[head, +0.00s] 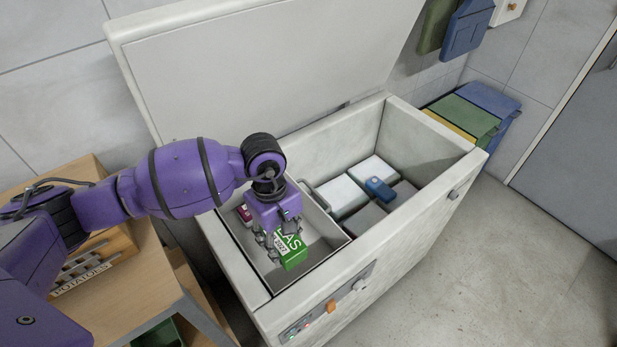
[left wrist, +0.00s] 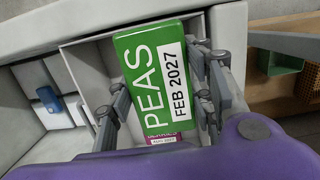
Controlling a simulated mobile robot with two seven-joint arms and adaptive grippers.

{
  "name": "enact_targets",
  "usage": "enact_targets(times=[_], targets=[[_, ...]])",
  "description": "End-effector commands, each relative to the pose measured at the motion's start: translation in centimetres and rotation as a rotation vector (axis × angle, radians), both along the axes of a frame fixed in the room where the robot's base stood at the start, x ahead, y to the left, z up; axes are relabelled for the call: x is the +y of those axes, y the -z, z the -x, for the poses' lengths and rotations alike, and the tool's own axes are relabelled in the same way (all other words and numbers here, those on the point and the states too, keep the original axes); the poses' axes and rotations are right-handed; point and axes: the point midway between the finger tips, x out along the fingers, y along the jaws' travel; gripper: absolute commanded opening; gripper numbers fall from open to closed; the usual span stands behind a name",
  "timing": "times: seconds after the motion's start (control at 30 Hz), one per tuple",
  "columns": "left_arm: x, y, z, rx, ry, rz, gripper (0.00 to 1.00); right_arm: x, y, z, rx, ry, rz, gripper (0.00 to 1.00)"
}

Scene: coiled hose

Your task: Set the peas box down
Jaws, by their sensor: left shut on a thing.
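The green peas box (head: 292,252) is in my left gripper (head: 277,243), over the left part of the open chest freezer (head: 364,278). In the left wrist view the peas box (left wrist: 150,75) shows its label "PEAS" and "FEB 2027", with a finger of my left gripper (left wrist: 160,105) on each side. A light basket (head: 336,243) lies below and around the box. I cannot tell whether the box touches the basket floor. My right gripper is not in view.
A small magenta box (head: 244,214) sits in the basket, behind the gripper. White blocks (head: 340,194) and a blue item (head: 380,188) lie in the right part of the freezer. The raised lid (head: 260,65) stands behind. A wooden shelf with a potatoes crate (head: 95,268) is at left.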

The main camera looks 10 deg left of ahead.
Motion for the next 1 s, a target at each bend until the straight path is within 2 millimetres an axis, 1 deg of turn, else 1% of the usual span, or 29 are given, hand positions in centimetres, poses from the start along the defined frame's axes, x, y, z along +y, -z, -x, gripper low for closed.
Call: enact_targets(times=[0.03, 0.1, 0.3, 0.37, 0.47, 0.5, 0.6, 0.77, 1.0], targets=[[-0.3, 0.3, -0.6, 0.000, -0.108, -0.001, 0.12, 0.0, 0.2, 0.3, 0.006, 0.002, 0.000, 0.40], [-0.8, 0.6, -1.3, -0.001, -0.266, -0.001, 0.12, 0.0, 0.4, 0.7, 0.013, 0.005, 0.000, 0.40], [-1.7, 1.5, -3.2, -0.001, -0.706, 0.004, 0.12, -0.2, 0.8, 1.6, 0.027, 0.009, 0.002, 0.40], [-1.9, 1.9, -3.5, 0.001, -0.824, 0.006, 0.12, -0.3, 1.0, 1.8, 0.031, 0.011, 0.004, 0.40], [-2.1, 3.3, -4.0, 0.006, -0.996, 0.007, 0.12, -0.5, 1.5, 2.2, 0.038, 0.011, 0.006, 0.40], [-2.1, 4.5, -4.0, 0.011, -1.053, 0.007, 0.12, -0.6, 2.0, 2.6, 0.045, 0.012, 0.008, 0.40], [-2.2, 7.6, -4.0, 0.015, -1.136, 0.005, 0.12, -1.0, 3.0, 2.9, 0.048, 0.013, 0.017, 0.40], [-2.2, 9.6, -4.2, 0.009, -1.163, 0.012, 0.12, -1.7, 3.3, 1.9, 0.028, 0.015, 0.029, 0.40], [-2.2, 13.6, -4.4, 0.004, -1.165, 0.014, 0.12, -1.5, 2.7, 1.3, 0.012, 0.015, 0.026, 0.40]])
